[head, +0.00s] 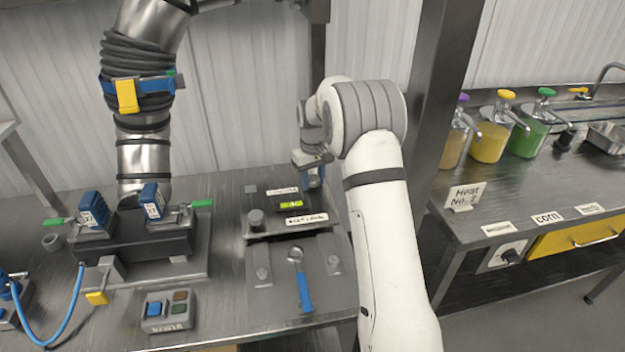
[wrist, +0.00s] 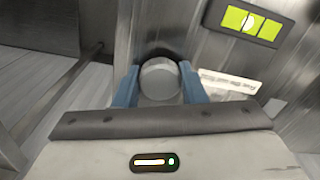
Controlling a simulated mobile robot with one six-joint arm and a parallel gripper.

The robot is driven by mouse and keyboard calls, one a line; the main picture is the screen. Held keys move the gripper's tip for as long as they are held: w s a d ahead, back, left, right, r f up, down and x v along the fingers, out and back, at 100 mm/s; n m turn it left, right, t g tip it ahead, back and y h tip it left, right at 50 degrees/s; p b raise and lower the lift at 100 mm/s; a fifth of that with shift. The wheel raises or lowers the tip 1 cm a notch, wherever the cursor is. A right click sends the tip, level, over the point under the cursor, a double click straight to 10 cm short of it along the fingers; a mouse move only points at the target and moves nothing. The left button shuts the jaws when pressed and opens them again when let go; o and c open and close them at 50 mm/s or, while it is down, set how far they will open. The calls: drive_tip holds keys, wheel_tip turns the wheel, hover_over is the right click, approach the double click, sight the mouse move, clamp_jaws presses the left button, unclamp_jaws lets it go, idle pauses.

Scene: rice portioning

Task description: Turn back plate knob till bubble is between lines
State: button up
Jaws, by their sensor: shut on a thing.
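My gripper (head: 314,178) reaches down at the back right of the levelling plate in the head view. In the wrist view its two blue fingers (wrist: 160,80) are shut on a round grey knob (wrist: 160,76), one on each side. The bright green level vial (wrist: 248,22) sits in a dark housing at the upper right there. Its pale bubble shows near the middle, by the dark lines; its exact place between them is hard to tell. In the head view the vial (head: 290,204) lies on the plate, and a second knob (head: 257,219) stands at the plate's front left.
A blue-handled tool (head: 303,288) lies in front of the plate. A button box (head: 168,309) and a clamp fixture with blue blocks (head: 140,238) stand to the left. A dark upright post (head: 440,90) rises to the right of my arm.

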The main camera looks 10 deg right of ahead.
sight(313, 177)
drive_tip(key=n, duration=1.3)
drive_tip(key=shift+n, duration=0.4)
drive_tip(key=n, duration=0.6)
drive_tip(key=shift+w+r+b, duration=0.1)
drive_tip(key=shift+b, duration=0.2)
drive_tip(key=n, duration=0.6)
drive_tip(key=shift+n, duration=0.4)
drive_tip(key=o, duration=1)
drive_tip(key=shift+r+b, duration=0.3)
drive_tip(key=shift+r, duration=3.55)
